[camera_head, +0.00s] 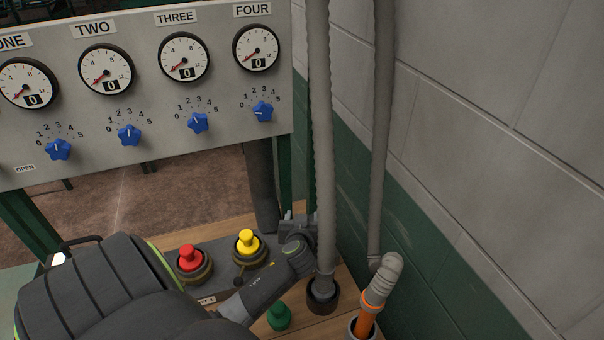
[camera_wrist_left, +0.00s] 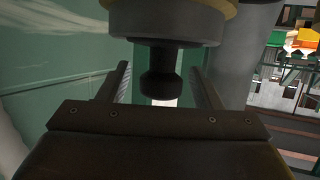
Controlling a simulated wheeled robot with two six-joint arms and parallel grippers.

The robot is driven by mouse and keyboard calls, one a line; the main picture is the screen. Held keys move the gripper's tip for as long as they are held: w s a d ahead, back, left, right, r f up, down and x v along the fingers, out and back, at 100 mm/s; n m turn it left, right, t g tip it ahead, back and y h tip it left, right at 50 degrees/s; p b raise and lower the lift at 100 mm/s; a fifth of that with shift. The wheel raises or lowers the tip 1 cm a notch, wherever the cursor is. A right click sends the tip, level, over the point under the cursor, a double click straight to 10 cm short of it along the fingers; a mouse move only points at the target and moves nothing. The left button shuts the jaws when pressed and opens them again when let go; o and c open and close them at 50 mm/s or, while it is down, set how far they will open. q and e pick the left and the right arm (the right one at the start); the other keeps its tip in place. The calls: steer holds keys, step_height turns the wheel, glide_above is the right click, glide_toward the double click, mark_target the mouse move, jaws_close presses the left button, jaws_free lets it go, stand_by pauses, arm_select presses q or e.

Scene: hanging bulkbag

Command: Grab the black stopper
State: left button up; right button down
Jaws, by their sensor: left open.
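In the left wrist view, a dark stopper (camera_wrist_left: 160,84) with a narrow neck and wider knob shows between the two fingers of my left gripper (camera_wrist_left: 158,70). It joins a wide round grey base (camera_wrist_left: 170,22) with a yellowish rim. The fingers stand apart, one on each side of the knob, with a visible gap to each. In the head view my left gripper (camera_head: 298,226) is at the back of the wooden surface, right of the yellow stopper (camera_head: 247,242). The black stopper is not visible there, likely hidden by the gripper. My right gripper is not in view.
A red stopper (camera_head: 190,258) and a green stopper (camera_head: 279,316) stand near my left arm. A grey hose (camera_head: 322,150) rises close beside the gripper. An orange pipe (camera_head: 368,316) stands by the block wall (camera_head: 490,130). The gauge panel (camera_head: 150,110) is above.

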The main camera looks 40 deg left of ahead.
arm_select(q)
steer(key=shift+w+a+f, duration=0.1)
steer(key=shift+w+a, duration=0.15)
steer(key=c, duration=1.1)
